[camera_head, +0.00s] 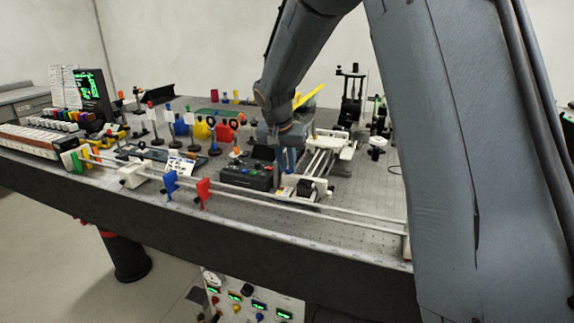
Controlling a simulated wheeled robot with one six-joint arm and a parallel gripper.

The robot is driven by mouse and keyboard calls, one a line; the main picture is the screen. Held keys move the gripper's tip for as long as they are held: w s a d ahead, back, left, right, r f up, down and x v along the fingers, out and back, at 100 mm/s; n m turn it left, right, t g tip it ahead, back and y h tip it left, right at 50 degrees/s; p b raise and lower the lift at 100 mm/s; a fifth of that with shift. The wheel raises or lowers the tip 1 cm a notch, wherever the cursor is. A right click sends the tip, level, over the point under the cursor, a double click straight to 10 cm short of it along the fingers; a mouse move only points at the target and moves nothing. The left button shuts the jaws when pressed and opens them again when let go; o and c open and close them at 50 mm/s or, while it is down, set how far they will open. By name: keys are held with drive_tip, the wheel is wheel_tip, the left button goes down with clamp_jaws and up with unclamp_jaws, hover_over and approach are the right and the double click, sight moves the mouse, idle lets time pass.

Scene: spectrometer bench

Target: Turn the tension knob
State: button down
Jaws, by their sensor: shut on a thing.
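My gripper (287,168) points down over the middle of the bench, at the near end of a white rail assembly (318,158). It is small in this view, and its fingers are shut on a small part there, which I take to be the tension knob. The knob itself is hidden by the fingers, so its turn angle cannot be seen. A dark control box (245,177) stands just left of the fingers.
A long white double rail (300,213) runs along the bench's front edge, with a blue holder (171,184) and a red holder (204,192) on it. Coloured optics crowd the left. A black stand (351,95) rises behind right. Perforated bench top (372,192) is clear at right.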

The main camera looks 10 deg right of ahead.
drive_tip(key=c, duration=1.7)
unclamp_jaws()
drive_tip(key=shift+o, duration=0.2)
drive_tip(key=shift+r, duration=0.1)
drive_tip(key=p+v, duration=0.4)
drive_tip(key=v, duration=0.3)
drive_tip(key=shift+s+r, duration=0.15)
drive_tip(key=shift+r, duration=0.15)
drive_tip(key=shift+a, duration=0.1)
drive_tip(key=s+f+n, duration=0.1)
drive_tip(key=s, duration=0.4)
drive_tip(key=s+d+f+n+g+y, duration=0.1)
drive_tip(key=s+f, duration=0.1)
drive_tip(key=s, duration=0.2)
drive_tip(key=s+d+f+n, duration=0.1)
drive_tip(key=s+f, duration=0.1)
drive_tip(key=s, duration=0.3)
drive_tip(key=shift+s+d+f+g, duration=0.1)
drive_tip(key=shift+s+f+g, duration=0.1)
drive_tip(key=shift+s+g, duration=0.2)
drive_tip(key=s+f+n+g+y, duration=0.1)
drive_tip(key=s+f+n, duration=0.2)
drive_tip(key=s, duration=1.2)
drive_tip(key=shift+d+f, duration=0.25)
drive_tip(key=shift+f, duration=0.6)
